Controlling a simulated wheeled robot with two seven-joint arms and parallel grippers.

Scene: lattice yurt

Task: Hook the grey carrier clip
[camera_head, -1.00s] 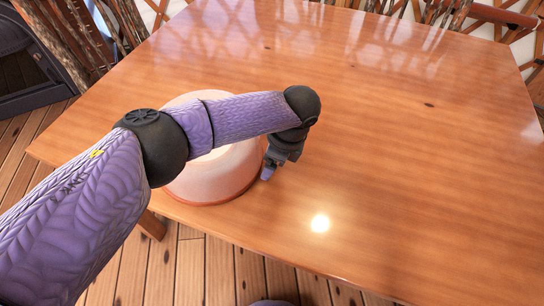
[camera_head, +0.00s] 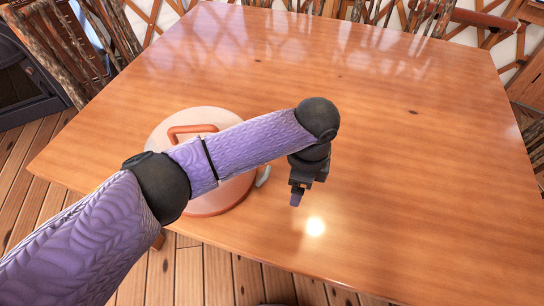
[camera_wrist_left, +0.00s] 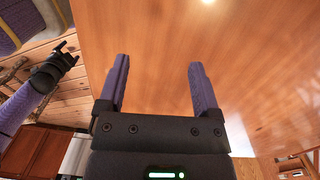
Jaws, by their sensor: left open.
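A round pale pink-white carrier (camera_head: 165,133) with an orange-brown handle (camera_head: 178,130) on its lid stands at the table's near left, partly hidden by my left arm. A small grey clip (camera_head: 263,176) shows at its right side; whether it is hooked I cannot tell. My left gripper (camera_head: 297,200) points down to the right of the clip, apart from it. In the left wrist view its two purple fingers (camera_wrist_left: 159,85) are spread with nothing between them. My right gripper (camera_wrist_left: 70,51) shows at that view's left edge, its fingers apart and empty, over the floor.
The wooden table (camera_head: 400,180) is bare to the right and behind the carrier. Its near edge runs just in front of the carrier. Stick-backed chairs (camera_head: 75,50) stand at the far left and along the back.

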